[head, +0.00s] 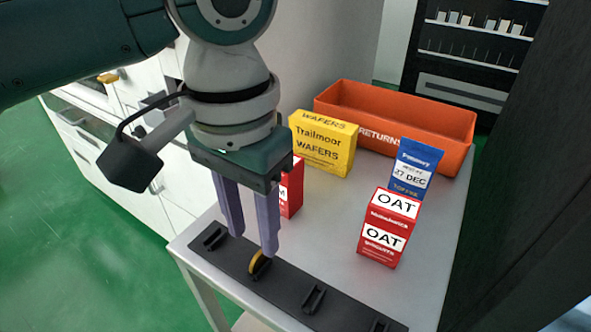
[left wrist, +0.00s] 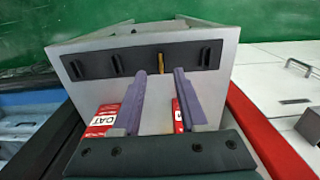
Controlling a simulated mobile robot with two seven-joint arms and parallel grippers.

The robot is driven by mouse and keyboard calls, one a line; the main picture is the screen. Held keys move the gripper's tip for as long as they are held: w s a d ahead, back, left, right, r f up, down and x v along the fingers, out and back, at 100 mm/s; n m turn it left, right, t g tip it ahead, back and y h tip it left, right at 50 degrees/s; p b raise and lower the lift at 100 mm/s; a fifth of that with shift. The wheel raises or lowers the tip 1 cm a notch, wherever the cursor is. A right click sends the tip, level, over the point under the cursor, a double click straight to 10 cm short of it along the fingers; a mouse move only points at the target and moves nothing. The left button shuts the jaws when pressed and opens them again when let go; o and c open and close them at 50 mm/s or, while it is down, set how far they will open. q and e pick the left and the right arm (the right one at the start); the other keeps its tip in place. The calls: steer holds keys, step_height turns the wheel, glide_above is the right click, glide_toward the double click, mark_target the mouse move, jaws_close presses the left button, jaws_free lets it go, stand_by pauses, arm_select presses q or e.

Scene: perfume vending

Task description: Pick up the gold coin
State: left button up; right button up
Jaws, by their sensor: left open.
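The gold coin (head: 257,262) stands on edge in a slot of the black holder strip (head: 282,291) along the table's front edge. My left gripper (head: 252,243) points down over the strip, open and empty, with its purple fingertips close to the coin. In the head view the coin shows just below the right-hand fingertip. In the left wrist view the coin (left wrist: 161,62) shows as a thin gold edge, between the two fingertips (left wrist: 160,72) and slightly beyond them. I cannot tell whether a finger touches it. My right gripper is not in view.
The other slots of the strip look empty. A red OAT box (head: 381,243), a blue packet (head: 415,168), a yellow wafers box (head: 322,145) and an orange returns bin (head: 440,117) stand behind. Another red box (head: 292,190) is partly hidden by my gripper.

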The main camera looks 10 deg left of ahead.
mark_target(255, 257)
arm_select(q)
step_height(255, 257, down, 5)
steer(key=shift+a+r+b, duration=0.1)
steer(key=shift+b, duration=0.5)
steer(key=shift+c, duration=0.2)
jaws_close()
